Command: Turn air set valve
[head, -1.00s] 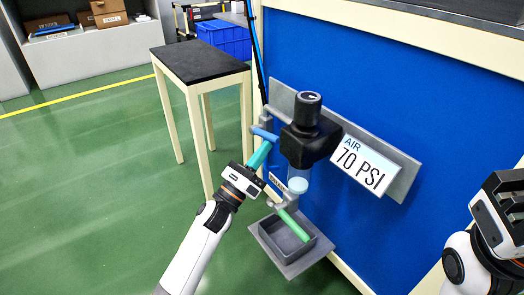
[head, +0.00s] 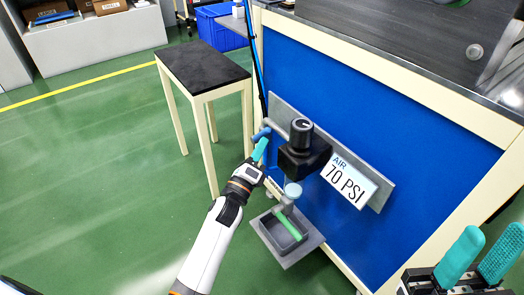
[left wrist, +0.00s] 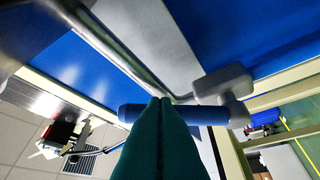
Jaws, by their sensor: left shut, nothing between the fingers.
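The air set is a black regulator (head: 302,152) with a round knob, on a grey plate on the blue panel. The blue valve handle (head: 261,133) is at its upper left. It crosses the left wrist view as a blue bar (left wrist: 200,115). My left gripper (head: 263,141) is just below the blue handle. Its teal fingers (left wrist: 160,100) are shut together, tips at the bar, partly covering it; contact is unclear.
A white sign reading AIR 70 PSI (head: 349,180) is right of the regulator. A small black-topped table (head: 201,75) stands left of the panel. The green floor at left is clear.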

